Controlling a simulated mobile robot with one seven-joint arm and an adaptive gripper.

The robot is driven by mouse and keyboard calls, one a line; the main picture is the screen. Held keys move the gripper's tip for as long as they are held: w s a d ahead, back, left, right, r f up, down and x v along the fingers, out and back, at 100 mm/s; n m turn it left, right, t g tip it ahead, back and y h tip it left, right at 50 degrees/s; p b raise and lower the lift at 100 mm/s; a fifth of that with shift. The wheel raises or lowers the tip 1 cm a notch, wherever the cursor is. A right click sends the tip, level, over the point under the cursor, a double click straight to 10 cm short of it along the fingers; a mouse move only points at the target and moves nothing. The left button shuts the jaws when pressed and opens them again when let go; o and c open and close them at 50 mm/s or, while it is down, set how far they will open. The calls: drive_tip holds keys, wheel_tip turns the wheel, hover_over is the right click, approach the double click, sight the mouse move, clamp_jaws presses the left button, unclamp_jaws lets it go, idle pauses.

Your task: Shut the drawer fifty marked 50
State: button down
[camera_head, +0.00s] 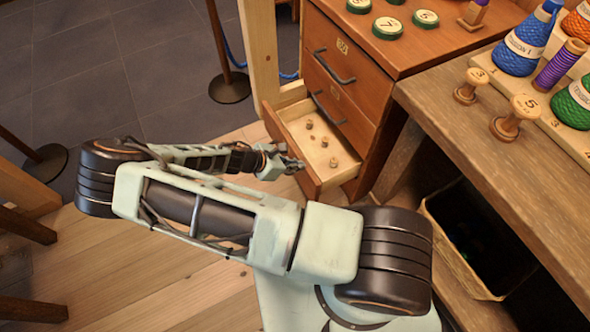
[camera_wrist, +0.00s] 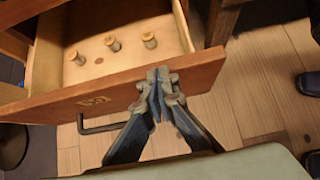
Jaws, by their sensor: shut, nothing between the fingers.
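The lowest drawer (camera_head: 338,178) of the wooden cabinet stands pulled out, with several small wooden spools inside. Its front (camera_wrist: 120,92) crosses the wrist view, with a label (camera_wrist: 94,100) too small to read surely and a dark bar handle (camera_wrist: 103,127) below it. My gripper (camera_head: 290,163) is shut and empty at the outer side of this drawer front. In the wrist view its fingertips (camera_wrist: 160,76) overlap the front's upper edge, right of the label. I cannot tell whether they touch it. The drawer front is partly hidden by my gripper in the head view.
Two closed drawers with bar handles, an upper one (camera_head: 340,62) and a middle one (camera_head: 340,108), sit above it. A workbench (camera_head: 455,115) with spools and thread cones stands right, over a dark-lined bin (camera_head: 438,215). A wooden post (camera_head: 259,50) rises left of the cabinet.

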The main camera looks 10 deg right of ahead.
drive_tip(key=w+d+p, duration=0.1)
drive_tip(key=w+d, duration=0.2)
drive_tip(key=d, duration=0.9)
drive_tip(key=shift+w+d, duration=0.15)
drive_tip(key=shift+d, duration=0.2)
drive_tip(key=shift+a, duration=0.15)
